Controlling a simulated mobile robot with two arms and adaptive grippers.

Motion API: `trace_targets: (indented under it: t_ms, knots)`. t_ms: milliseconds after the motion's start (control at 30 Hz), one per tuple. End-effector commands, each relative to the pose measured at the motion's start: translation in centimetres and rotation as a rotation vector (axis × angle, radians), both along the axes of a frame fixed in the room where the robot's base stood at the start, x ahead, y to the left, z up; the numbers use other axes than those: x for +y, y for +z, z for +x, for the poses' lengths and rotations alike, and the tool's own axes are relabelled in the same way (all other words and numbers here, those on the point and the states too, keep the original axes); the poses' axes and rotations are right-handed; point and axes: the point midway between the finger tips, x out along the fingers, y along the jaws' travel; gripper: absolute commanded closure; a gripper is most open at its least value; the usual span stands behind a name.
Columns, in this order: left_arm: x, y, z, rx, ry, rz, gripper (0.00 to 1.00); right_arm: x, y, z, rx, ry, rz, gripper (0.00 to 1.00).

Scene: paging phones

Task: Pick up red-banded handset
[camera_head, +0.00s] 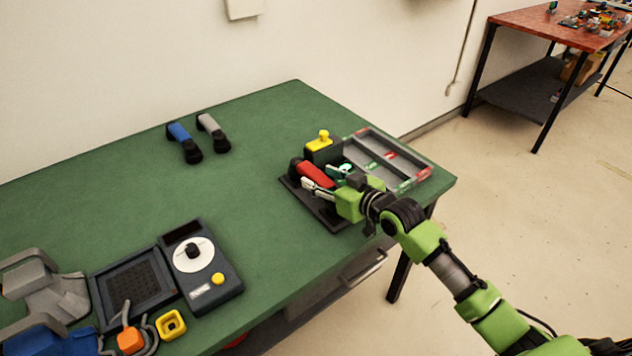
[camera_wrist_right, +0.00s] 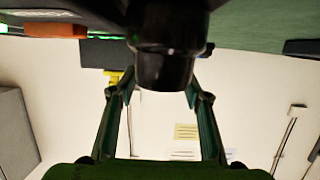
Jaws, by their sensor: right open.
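The red-banded handset (camera_head: 315,174) lies on a dark base at the right part of the green table, partly hidden by my gripper. My right gripper (camera_head: 323,178) is open, low over the base, with one finger on each side of the handset's near part. In the right wrist view a black rounded handset end (camera_wrist_right: 165,65) sits between my two spread fingers (camera_wrist_right: 160,100), with gaps at both sides. Whether any finger touches it cannot be told. My left gripper is not in view.
A blue-banded handset (camera_head: 184,142) and a grey-banded handset (camera_head: 213,131) lie farther back. A yellow knob (camera_head: 323,136) stands behind the red one. A grey divided tray (camera_head: 408,163) is beside the base. A dial unit (camera_head: 208,284) stands front left. The table's middle is clear.

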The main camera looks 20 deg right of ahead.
Motion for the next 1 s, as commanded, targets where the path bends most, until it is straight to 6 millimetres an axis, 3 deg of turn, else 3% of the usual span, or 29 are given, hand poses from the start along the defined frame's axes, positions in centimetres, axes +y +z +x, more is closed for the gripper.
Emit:
trace_targets:
  t_ms: [200, 467, 667, 1000]
  knots:
    - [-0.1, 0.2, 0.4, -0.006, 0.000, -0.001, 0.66, 0.8, -0.8, 2.2, 0.000, -0.001, 0.000, 0.55]
    - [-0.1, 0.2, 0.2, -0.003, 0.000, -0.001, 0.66, 0.9, -0.9, 2.4, 0.000, -0.001, -0.001, 0.55]
    - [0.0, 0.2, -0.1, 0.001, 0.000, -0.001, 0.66, 0.8, -0.9, 2.4, 0.000, -0.001, -0.001, 1.00]
    - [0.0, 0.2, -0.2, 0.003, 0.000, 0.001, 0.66, 0.8, -0.6, 2.4, -0.003, -0.001, 0.000, 1.00]
